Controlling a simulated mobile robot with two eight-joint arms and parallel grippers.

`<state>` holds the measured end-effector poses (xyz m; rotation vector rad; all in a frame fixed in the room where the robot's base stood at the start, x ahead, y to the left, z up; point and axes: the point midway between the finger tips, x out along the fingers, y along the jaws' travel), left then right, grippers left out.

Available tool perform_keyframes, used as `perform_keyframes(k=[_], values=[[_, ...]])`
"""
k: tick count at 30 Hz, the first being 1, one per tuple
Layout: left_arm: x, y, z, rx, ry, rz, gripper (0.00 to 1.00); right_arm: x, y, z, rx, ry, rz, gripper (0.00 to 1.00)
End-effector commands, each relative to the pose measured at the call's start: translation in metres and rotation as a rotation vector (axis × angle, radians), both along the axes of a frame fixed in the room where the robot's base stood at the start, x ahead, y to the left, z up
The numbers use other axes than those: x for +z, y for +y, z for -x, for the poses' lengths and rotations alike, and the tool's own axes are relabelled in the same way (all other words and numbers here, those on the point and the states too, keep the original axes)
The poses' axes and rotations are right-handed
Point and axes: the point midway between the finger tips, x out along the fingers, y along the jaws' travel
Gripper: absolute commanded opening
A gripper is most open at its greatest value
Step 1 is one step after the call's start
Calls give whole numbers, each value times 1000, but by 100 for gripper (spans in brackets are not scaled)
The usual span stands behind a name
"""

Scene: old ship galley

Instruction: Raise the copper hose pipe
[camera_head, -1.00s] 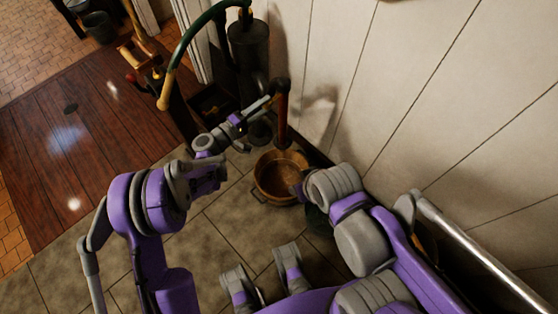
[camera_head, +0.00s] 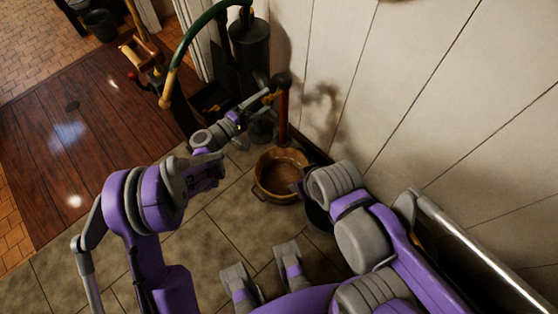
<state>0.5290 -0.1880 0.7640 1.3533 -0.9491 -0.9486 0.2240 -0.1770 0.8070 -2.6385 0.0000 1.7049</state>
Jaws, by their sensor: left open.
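A reddish-brown copper pipe (camera_head: 283,106) with a dark top stands upright close to the white wall, above and behind a round wooden tub (camera_head: 281,172). I take it for the hose pipe. My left gripper (camera_head: 266,88) is open just left of the pipe's upper part, its fingers pointing toward it. I cannot tell whether a finger touches the pipe. My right gripper (camera_head: 298,189) is mostly hidden by its wrist, at the tub's right rim; its fingers do not show clearly.
A green hose (camera_head: 198,35) with a brass end (camera_head: 167,93) arches at the left of a dark cylinder (camera_head: 250,44). A dark bucket (camera_head: 318,215) stands partly hidden beside the tub. Tiled floor (camera_head: 228,215) is open in front; the wall closes off the right.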

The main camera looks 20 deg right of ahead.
Motion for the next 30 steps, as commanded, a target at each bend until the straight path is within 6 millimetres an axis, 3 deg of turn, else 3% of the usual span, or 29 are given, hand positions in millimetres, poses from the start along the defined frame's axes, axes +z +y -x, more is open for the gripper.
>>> perform_keyframes(k=[21, 30], values=[[-2, 83, 30, 2, 1, -2, 88, -18, 0, 0, 0, 6, 0, 50], [-1, 98, 36, 0, 0, -1, 88, -21, 0, 0, 0, 7, 0, 50]])
